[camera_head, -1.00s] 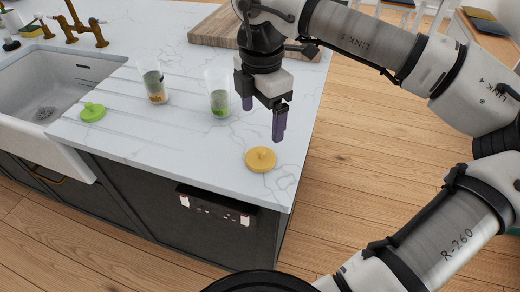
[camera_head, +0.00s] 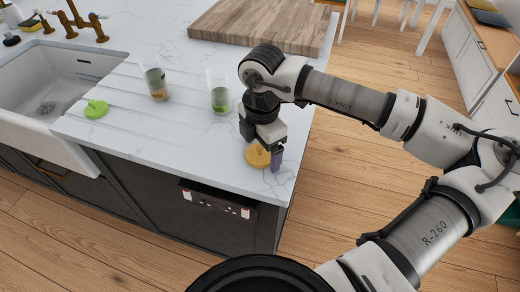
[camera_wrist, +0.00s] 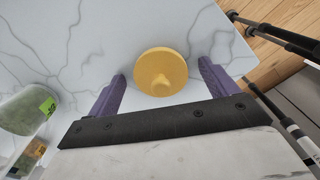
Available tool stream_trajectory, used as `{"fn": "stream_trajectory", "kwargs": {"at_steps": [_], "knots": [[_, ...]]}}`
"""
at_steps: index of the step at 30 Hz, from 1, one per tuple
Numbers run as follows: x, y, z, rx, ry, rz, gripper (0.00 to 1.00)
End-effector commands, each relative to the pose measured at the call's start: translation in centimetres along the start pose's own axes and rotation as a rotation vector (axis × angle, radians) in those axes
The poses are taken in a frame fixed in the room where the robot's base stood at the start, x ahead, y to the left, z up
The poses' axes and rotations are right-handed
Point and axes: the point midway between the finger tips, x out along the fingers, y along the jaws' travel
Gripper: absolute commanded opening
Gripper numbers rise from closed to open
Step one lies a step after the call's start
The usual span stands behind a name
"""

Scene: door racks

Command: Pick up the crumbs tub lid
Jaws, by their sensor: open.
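A round yellow lid (camera_head: 257,156) with a raised knob lies flat on the white counter near its front right corner. It also shows in the wrist view (camera_wrist: 161,72). A green lid (camera_head: 96,109) lies farther left by the sink. I cannot tell from the pictures which lid is the crumbs one. My gripper (camera_head: 263,150) is open just above the yellow lid. In the wrist view the purple fingers of my gripper (camera_wrist: 161,75) stand on either side of the yellow lid, with gaps. It covers part of the lid in the head view.
Two clear tubs stand behind the lids: one with orange-brown contents (camera_head: 156,84), one with green showing (camera_head: 219,94). A wooden board (camera_head: 255,27) lies at the back. A white sink (camera_head: 50,95) is at left. The counter's right edge is close to my gripper.

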Motion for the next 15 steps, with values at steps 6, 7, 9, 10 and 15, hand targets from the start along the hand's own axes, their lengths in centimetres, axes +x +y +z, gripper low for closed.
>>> {"fn": "stream_trajectory", "kwargs": {"at_steps": [6, 7, 9, 10, 15], "knots": [[-0.03, 0.01, 0.0, 0.0, 0.0, 0.0, 0.69], [-0.03, 0.01, 0.01, 0.0, 0.0, 0.0, 0.65], [-0.04, 0.01, 0.01, 0.0, 0.0, 0.0, 0.56], [-0.04, 0.01, 0.01, 0.0, 0.0, 0.0, 0.52], [-0.05, 0.01, 0.01, 0.0, -0.001, 0.0, 0.39]]}}
